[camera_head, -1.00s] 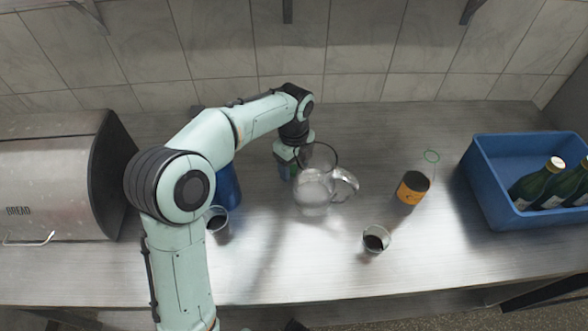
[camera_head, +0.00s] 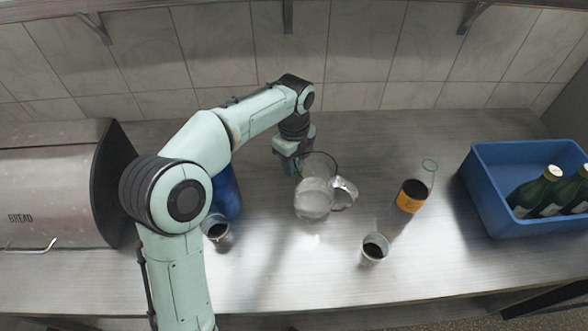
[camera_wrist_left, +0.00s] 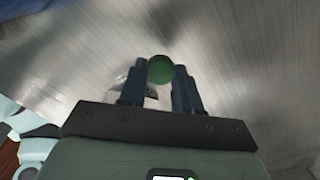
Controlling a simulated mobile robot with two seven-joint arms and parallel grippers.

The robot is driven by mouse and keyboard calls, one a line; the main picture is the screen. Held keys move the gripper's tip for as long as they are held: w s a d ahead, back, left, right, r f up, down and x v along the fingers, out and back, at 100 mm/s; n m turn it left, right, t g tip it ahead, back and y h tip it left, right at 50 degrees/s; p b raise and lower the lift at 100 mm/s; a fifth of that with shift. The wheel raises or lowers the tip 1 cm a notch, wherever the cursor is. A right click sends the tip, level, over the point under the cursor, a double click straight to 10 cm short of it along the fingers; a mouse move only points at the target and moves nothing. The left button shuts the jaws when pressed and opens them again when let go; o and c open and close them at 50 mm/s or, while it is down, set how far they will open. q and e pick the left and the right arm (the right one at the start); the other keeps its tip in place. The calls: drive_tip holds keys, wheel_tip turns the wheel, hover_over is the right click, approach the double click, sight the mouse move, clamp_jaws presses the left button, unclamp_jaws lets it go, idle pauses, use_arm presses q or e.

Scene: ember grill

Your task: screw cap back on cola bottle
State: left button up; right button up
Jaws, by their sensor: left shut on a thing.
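My left gripper (camera_head: 290,166) is just behind and left of the glass pitcher, above the counter, its tips partly hidden in the head view. In the left wrist view the gripper (camera_wrist_left: 160,88) is shut on a round green cap (camera_wrist_left: 160,69) held between its dark fingertips. A clear bottle with an orange label and dark liquid (camera_head: 411,197) stands upright to the right of the pitcher. Its top shows a green ring and no cap. It looks like the cola bottle. My right gripper is not in view.
The glass pitcher (camera_head: 313,202) stands between gripper and bottle. Cups with dark liquid (camera_head: 375,248) and (camera_head: 216,228) stand in front. A blue crate (camera_head: 482,200) with green bottles is at right, a bread box (camera_head: 60,190) at left. The back counter right of the gripper is clear.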

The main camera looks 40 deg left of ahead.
use_arm(q)
wheel_tip(320, 180, up, 6)
drive_tip(key=shift+f+p, duration=0.15)
drive_tip(key=shift+p, duration=0.3)
